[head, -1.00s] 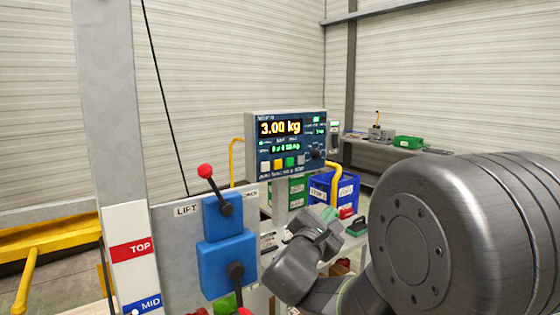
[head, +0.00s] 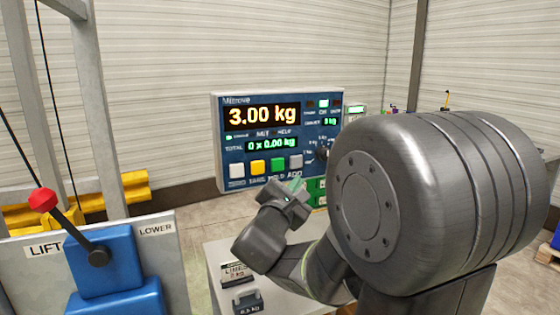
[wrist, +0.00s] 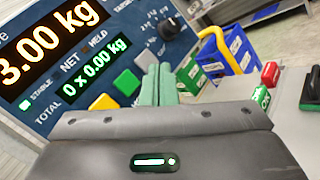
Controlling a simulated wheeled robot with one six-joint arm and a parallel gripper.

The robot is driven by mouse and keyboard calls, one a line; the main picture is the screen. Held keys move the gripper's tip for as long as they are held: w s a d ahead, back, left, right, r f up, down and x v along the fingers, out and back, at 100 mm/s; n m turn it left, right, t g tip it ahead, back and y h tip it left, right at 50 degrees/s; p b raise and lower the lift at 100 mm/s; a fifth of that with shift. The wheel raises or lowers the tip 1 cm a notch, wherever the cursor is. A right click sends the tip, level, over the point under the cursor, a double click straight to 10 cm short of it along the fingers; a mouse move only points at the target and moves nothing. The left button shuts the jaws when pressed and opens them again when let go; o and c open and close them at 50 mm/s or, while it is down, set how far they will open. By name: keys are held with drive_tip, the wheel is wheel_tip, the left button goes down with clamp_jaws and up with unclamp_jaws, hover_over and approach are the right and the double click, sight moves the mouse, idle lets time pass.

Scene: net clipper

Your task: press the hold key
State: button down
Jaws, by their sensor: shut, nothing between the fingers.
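The scale panel (head: 225,125) reads 3.00 kg and 0 x 0.00 kg. It has a row of white, yellow, green and grey keys. The green key (head: 277,165) is third, above a label that appears to read HOLD; it also shows in the wrist view (wrist: 126,82). My gripper (head: 298,185) is shut and empty, just below and right of the green key in the head view. In the wrist view its pale green fingertips (wrist: 158,72) sit right of that key and below the grey key (wrist: 146,60). Whether they touch the panel cannot be told.
A blue lift control box (head: 105,260) with a red-knobbed lever (head: 43,199) stands at the left. My arm covers the right side of the head view.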

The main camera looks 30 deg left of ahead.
sight(279, 171)
drive_tip(key=shift+s, duration=0.2)
drive_tip(key=shift+w+a+r, duration=0.1)
drive_tip(key=shift+w+a+p, duration=0.5)
drive_tip(key=shift+w+a, duration=0.9)
drive_tip(key=shift+a, duration=0.25)
drive_tip(key=shift+w+a+p, duration=0.5)
drive_tip(key=shift+w+a, duration=0.9)
drive_tip(key=shift+a, duration=0.25)
drive_tip(key=shift+w+a+b, duration=0.3)
drive_tip(key=shift+b, duration=0.1)
drive_tip(key=shift+w+a, duration=0.25)
drive_tip(key=shift+a, duration=0.05)
idle(0.4)
drive_tip(key=shift+s+d+b, duration=0.1)
drive_tip(key=shift+d+b, duration=0.05)
drive_tip(key=shift+b, duration=0.2)
drive_tip(key=shift+s+d+b, duration=0.45)
drive_tip(key=shift+d, duration=0.05)
